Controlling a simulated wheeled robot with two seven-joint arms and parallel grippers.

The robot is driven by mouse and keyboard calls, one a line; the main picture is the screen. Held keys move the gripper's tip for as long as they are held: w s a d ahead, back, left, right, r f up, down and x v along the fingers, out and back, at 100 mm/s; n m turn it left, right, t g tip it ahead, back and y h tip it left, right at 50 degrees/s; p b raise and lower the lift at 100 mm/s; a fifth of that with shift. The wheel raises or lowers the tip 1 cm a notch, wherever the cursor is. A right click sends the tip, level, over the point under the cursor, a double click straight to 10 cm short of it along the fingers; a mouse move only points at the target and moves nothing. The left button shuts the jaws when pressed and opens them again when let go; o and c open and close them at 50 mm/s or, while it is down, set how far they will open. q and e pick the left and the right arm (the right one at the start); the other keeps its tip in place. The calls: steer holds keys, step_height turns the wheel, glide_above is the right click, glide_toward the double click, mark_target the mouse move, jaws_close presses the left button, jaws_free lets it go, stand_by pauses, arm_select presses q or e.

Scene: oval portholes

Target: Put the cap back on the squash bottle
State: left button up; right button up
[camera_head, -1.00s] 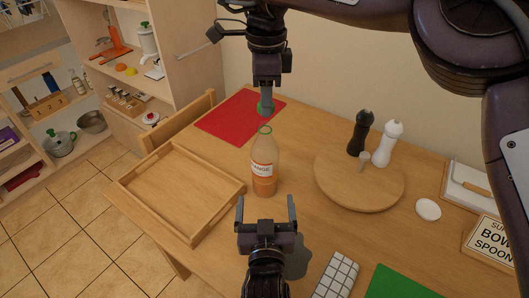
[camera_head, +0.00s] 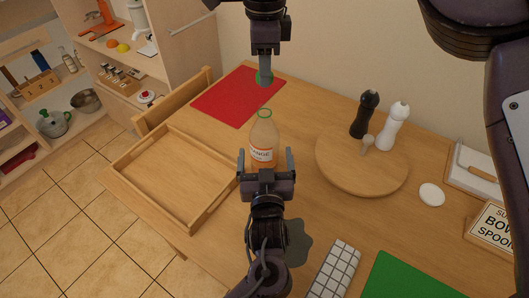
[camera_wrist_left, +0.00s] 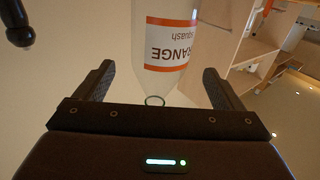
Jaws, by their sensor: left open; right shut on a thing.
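The squash bottle (camera_head: 265,130) stands upright and uncapped on the table, clear with an orange label; a green ring shows at its neck. In the left wrist view the bottle (camera_wrist_left: 172,55) appears upside down between the fingers. My left gripper (camera_head: 265,156) is open at the near side of the bottle, its fingers to either side of the lower part; I see no grip on it. My right gripper (camera_head: 265,68) points down behind and above the bottle, shut on the green cap (camera_head: 264,78), which is apart from the bottle's mouth.
A wooden tray (camera_head: 128,170) lies left of the bottle, a red mat (camera_head: 225,100) behind it. A round board (camera_head: 350,180) with a black mill (camera_head: 363,117) and a white mill (camera_head: 393,127) stands right. A white-tiled block (camera_head: 333,270) and a green mat (camera_head: 410,280) lie in front.

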arm_select(q)
steer(key=w, duration=0.6)
steer(key=shift+w+a, duration=0.1)
steer(key=shift+w, duration=0.3)
steer(key=shift+c, duration=0.4)
steer(key=c, duration=1.4)
arm_select(e)
glide_above(264, 107)
steer(key=shift+f, duration=2.5)
steer(key=shift+f, duration=0.9)
steer(key=shift+f, duration=0.5)
